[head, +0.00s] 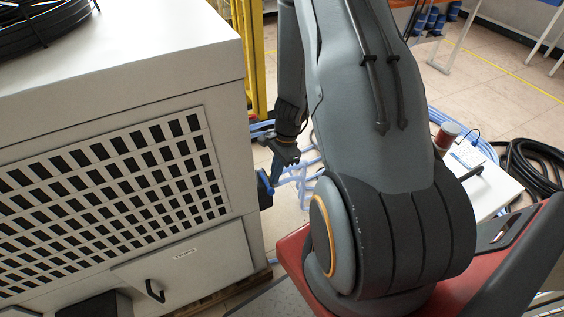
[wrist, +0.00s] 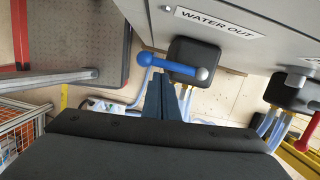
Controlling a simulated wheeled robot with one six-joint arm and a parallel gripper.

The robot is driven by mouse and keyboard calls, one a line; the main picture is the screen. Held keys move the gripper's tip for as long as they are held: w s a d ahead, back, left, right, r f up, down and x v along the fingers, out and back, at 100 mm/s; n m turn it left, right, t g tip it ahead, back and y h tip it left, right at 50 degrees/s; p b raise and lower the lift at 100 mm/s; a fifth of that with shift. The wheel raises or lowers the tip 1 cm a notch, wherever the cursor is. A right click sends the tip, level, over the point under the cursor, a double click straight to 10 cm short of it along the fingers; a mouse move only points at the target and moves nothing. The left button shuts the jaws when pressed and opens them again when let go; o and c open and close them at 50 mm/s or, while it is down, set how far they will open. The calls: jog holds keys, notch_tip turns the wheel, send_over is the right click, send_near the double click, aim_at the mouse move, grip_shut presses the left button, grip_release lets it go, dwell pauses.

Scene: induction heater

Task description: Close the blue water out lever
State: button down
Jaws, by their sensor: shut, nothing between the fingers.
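The blue water out lever (wrist: 172,66) shows in the wrist view. Its round knob (wrist: 145,58) is at the left and its grey pivot (wrist: 202,73) at the right, on a black block (wrist: 194,52). The lever lies crosswise and slightly slanted, with the knob beyond the block's left edge. My gripper (wrist: 164,82) is shut and empty, its fingertips just below the lever's shaft in the picture. I cannot tell whether they touch it.
The "WATER OUT" label (wrist: 218,21) is on the grey cabinet (head: 200,62) above the block. Blue hoses (wrist: 275,128) run below. A yellow post (head: 250,60) stands behind the cabinet.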

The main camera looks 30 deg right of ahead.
jog(key=d+r, duration=0.5)
jog(key=r, duration=0.5)
jog(key=shift+s+d+r+p, duration=0.25)
jog(key=shift+s+d+p, duration=0.05)
jog(key=shift+s+d, duration=0.05)
jog(key=shift+s+d, duration=0.1)
